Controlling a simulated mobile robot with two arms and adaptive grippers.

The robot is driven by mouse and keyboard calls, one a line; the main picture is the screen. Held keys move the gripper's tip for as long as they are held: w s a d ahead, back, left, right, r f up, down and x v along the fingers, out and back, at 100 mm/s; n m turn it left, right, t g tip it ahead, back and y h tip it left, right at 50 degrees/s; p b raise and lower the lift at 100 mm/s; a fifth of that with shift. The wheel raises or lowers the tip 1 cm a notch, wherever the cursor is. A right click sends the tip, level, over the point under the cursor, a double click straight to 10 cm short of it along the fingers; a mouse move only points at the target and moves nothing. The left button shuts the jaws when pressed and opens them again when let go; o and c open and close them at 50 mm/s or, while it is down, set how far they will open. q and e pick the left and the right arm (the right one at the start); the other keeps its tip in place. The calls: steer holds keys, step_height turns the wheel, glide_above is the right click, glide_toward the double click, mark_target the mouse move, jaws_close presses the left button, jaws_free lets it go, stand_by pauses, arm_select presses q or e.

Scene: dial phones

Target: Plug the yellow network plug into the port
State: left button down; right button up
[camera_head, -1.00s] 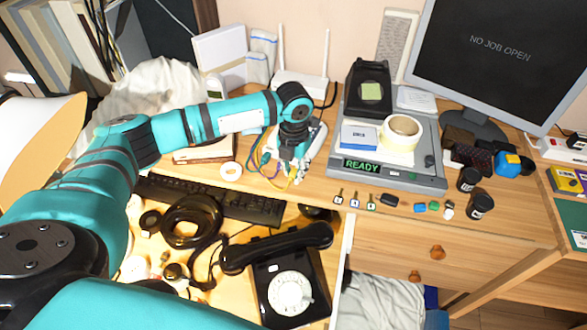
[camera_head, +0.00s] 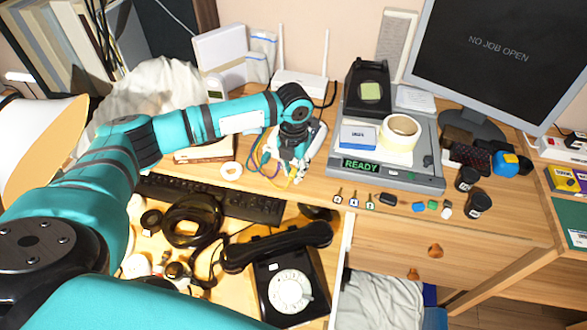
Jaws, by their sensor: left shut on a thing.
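My left gripper (camera_head: 290,172) points down at the desk, in front of the white router (camera_head: 299,83). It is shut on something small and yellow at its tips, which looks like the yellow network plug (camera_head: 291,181). Coloured cables, yellow and blue-green among them, loop on the desk just left of the gripper. The port is not clearly visible; the gripper and wrist cover that spot. I cannot tell whether the plug touches a port. My right gripper is not in view.
Right of the gripper stands a grey device (camera_head: 388,170) reading READY, with a tape roll (camera_head: 401,132) on it. Small keys and coloured bits lie before it. A black keyboard (camera_head: 218,199) and a black dial phone (camera_head: 289,290) are in front. A monitor (camera_head: 500,60) stands at back right.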

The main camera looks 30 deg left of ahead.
arm_select(q)
steer(key=shift+w+r, duration=0.1)
steer(key=shift+w, duration=0.85)
stand_by(0.4)
